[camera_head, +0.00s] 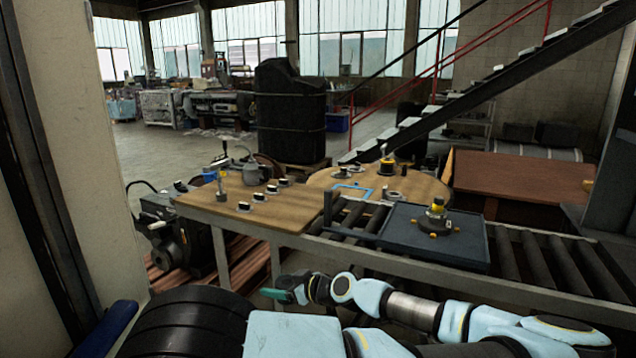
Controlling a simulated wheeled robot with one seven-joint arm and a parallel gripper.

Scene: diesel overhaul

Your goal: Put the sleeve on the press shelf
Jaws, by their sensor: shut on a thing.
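My gripper (284,292) is at the left end of my pale blue arm, low in the picture, in front of the wooden table and roller conveyor. It is shut on a small dark teal piece (273,294), which I take to be the sleeve. Its full shape is too small and dark to make out. It is held in the air, apart from the table. I cannot pick out the press shelf for sure. A tall cream panel with a dark upright (40,180) stands close at the left, but no shelf shows on it.
Floor behind is open.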

